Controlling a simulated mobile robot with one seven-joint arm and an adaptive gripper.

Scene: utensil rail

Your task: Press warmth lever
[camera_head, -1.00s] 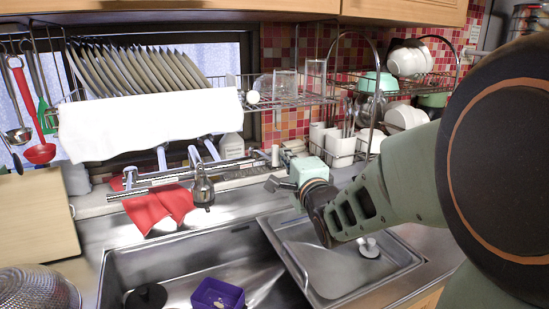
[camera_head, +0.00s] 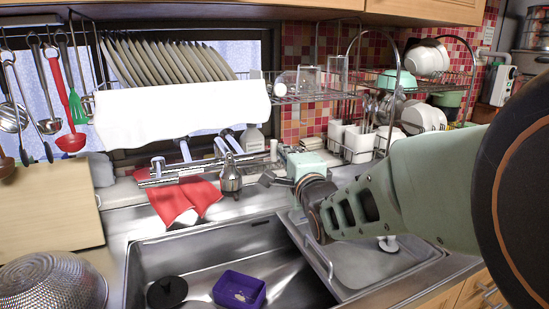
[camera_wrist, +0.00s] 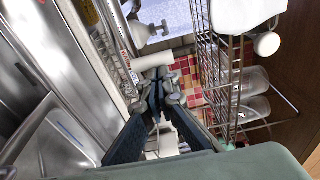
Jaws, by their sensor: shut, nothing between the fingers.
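I cannot tell which part is the warmth lever. My gripper (camera_head: 267,180) is just right of the grey fitting, above the sink's back edge; its fingers are small and partly hidden here. In the wrist view my gripper (camera_wrist: 162,88) is shut and empty. Its tips appear close to a white cylinder (camera_wrist: 152,61) and grey metal fittings; contact cannot be told.
A wire dish rack (camera_head: 300,97) with plates and a white towel (camera_head: 180,112) hangs above the faucet. A red cloth (camera_head: 183,200) lies behind the sink (camera_head: 205,248). A purple container (camera_head: 239,289) sits in it. Utensils hang at left.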

